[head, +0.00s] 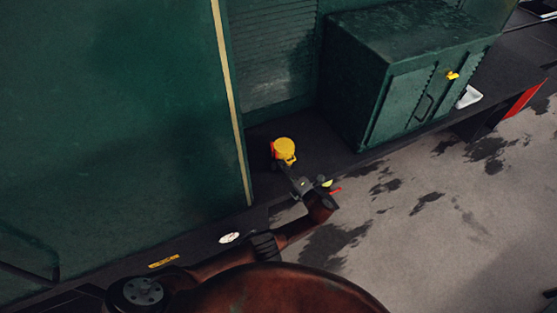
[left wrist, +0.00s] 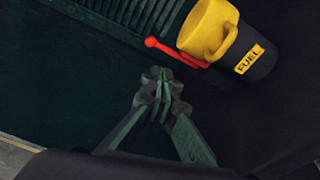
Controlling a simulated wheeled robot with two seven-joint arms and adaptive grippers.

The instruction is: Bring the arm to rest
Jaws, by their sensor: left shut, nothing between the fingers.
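My left gripper (head: 285,170) reaches over the dark ledge in the head view, close to a fuel container with a yellow top (head: 285,150). The left wrist view shows this gripper (left wrist: 162,75) with its fingertips together and nothing between them. The fuel container (left wrist: 258,62) has a dark body, a yellow top with a handle and a yellow FUEL label. A red lever (left wrist: 172,52) sticks out beside it. The fingertips appear apart from the container in the wrist view. My right gripper is in neither view.
A green cabinet (head: 400,85) with a yellow latch (head: 453,75) stands on the ledge to the right. A large green wall (head: 110,110) fills the left. Stained grey floor (head: 440,230) lies open at right.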

